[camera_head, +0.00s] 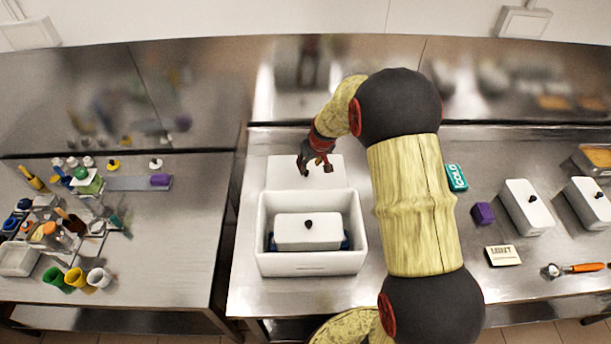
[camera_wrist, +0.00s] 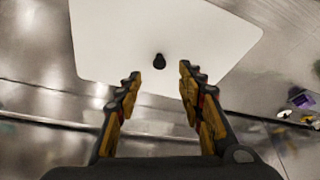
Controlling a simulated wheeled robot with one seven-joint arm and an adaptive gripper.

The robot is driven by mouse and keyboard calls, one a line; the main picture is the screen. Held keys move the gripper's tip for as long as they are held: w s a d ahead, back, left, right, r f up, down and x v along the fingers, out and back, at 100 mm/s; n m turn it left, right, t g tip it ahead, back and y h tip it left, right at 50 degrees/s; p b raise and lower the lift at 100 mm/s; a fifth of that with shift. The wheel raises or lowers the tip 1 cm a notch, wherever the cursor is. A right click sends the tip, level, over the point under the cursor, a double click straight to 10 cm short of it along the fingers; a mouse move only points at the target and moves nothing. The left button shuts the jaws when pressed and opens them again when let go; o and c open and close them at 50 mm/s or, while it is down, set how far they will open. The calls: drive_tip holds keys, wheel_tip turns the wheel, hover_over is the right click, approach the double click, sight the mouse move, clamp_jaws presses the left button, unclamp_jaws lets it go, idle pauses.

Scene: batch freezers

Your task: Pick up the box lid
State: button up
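The box lid (camera_head: 335,172) is a flat white panel with a small black knob (camera_head: 304,172). It lies on the steel table behind the open white box. In the wrist view the lid (camera_wrist: 205,40) fills the upper middle, and its knob (camera_wrist: 159,61) shows just beyond and between my fingertips. My gripper (camera_head: 315,165) is over the lid with its fingers apart and nothing between them; it also shows in the wrist view (camera_wrist: 158,82). The white box (camera_head: 312,264) holds a smaller white lidded container (camera_head: 308,232) with a black knob.
To the right of my arm are a teal COLD pack (camera_head: 456,177), a purple cube (camera_head: 483,213), a small sign (camera_head: 502,255), white lidded containers (camera_head: 528,207) and an orange-handled scoop (camera_head: 575,268). A left table (camera_head: 165,240) holds bottles and cups. The steel back wall stands close behind the lid.

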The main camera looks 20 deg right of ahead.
sight(307, 172)
drive_tip(key=b+x, duration=0.1)
drive_tip(key=x, duration=0.5)
drive_tip(key=shift+w+f, duration=0.25)
drive_tip(key=shift+f, duration=0.05)
drive_tip(key=shift+c, duration=0.7)
drive_tip(key=c, duration=0.8)
clamp_jaws()
